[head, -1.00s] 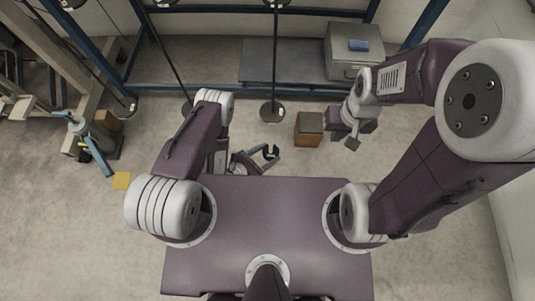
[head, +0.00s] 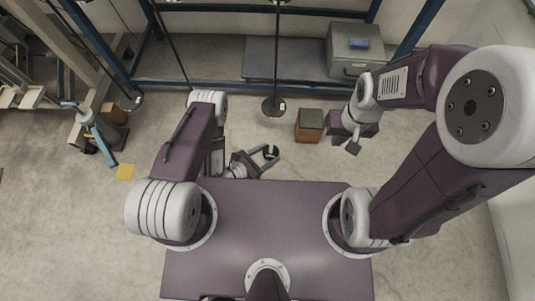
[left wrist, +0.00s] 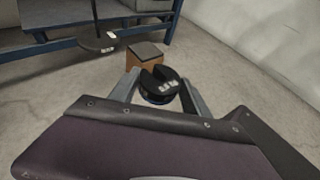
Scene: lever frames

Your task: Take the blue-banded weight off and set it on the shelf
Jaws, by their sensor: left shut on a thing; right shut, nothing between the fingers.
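My left gripper (head: 270,153) is shut on a black slotted weight (left wrist: 158,82), seen between its two grey fingers in the left wrist view. A thin blue band shows low on the weight's side, and pale labels lie on its top. In the head view the weight (head: 272,151) is small and dark at the fingertips, held in front of my base. My right gripper (head: 353,148) is shut and empty, right of the brown block. A grey shelf board (head: 272,45) lies low in the blue rack at the back.
A brown block with a dark top (head: 310,125) stands on the floor ahead. A rod with a dark round foot (head: 274,107) stands left of it. A grey case (head: 355,55) sits on the rack. A blue-handled stand (head: 98,135) and beam frame are at left.

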